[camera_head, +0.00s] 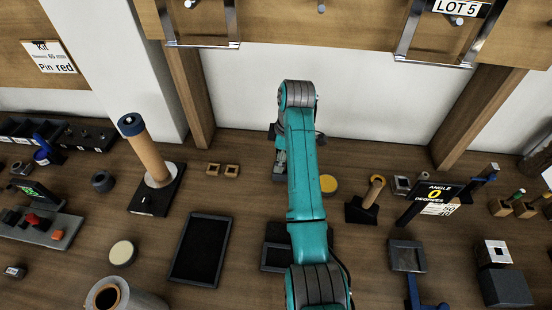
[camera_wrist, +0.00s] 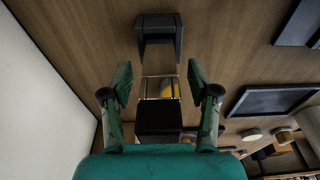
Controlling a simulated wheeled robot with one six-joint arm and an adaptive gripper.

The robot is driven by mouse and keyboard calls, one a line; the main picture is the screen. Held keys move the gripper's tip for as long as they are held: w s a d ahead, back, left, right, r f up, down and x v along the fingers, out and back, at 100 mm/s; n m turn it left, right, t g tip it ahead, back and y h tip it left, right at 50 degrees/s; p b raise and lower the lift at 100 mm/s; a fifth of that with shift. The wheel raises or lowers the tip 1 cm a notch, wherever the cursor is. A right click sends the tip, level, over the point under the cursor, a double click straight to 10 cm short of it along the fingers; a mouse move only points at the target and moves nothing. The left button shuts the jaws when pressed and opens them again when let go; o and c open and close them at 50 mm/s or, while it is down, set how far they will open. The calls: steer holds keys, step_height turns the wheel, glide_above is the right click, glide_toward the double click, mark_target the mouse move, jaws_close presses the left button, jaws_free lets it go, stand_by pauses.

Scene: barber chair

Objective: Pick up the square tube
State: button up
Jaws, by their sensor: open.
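In the wrist view, my gripper (camera_wrist: 160,78) is open, with one finger on each side of a shiny square-sided piece (camera_wrist: 158,118). This piece has a dark square end and a mirror-like side showing yellow; it looks like the square tube. I see no contact between it and the fingers. A black block with a notched shape (camera_wrist: 158,27) lies just beyond the fingertips. In the head view, my arm covers most of this spot, and only a grey part shows left of it, so I cannot confirm the tube there.
A yellow disc (camera_head: 329,184) lies right of my arm. A dark stand with a wooden ring-ended piece (camera_head: 362,211) is farther right. Left are a black tray (camera_head: 201,249) and a tall wooden cylinder on a base (camera_head: 148,155). A square-holed metal piece (camera_head: 497,252) sits far right.

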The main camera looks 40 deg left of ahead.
steer(key=shift+f, duration=0.35)
jaws_close()
steer(key=shift+r, duration=0.15)
